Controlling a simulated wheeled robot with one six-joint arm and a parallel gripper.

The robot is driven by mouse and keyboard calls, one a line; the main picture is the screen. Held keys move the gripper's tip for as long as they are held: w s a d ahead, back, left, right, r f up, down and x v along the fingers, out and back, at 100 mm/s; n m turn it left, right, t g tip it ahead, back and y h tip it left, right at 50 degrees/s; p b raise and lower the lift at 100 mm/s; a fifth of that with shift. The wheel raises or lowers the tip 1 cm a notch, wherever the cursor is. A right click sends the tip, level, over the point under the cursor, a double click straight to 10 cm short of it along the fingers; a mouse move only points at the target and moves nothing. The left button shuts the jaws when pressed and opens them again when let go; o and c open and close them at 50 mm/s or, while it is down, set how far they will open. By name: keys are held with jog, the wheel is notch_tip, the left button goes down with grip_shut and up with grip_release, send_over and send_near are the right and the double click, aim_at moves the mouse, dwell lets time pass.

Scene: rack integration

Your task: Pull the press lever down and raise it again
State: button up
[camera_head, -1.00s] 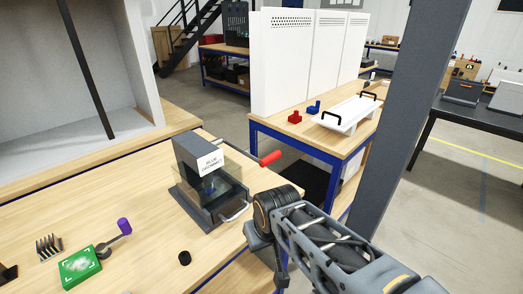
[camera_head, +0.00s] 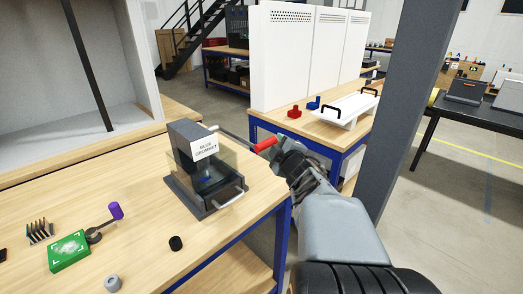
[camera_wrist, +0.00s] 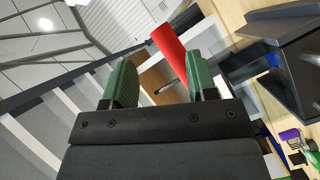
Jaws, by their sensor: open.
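The grey press (camera_head: 196,160), labelled "BLUE GROMMET", stands on the wooden bench with a clear front guard. Its lever is a thin rod sticking out to the right and ending in a red handle (camera_head: 266,144). My gripper (camera_head: 279,148) is at the handle's right end, partly hidden by my own wrist. In the wrist view, the green fingertips (camera_wrist: 160,64) are open, with the red handle (camera_wrist: 168,44) showing in the gap between them, nearer the right finger. I cannot tell whether either finger touches it. The press body (camera_wrist: 278,70) is at the right there.
A metal loop handle (camera_head: 228,199) juts from the press's lower front. A green box (camera_head: 68,251), a purple-knobbed crank (camera_head: 112,213) and a black cap (camera_head: 176,243) lie to the left. A dark post (camera_head: 412,110) stands right of my arm. White cabinets (camera_head: 285,60) stand behind.

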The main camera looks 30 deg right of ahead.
jog(key=s+d+f+n+t+y+b, duration=0.25)
jog(key=s+n+y, duration=0.45)
jog(key=n, duration=0.4)
jog(key=w+a+r+y, duration=0.1)
jog(key=w+a, duration=0.2)
jog(key=w, duration=1.1)
jog(key=shift+w+a+r+p, duration=0.15)
jog(key=shift+p, duration=0.3)
grip_shut()
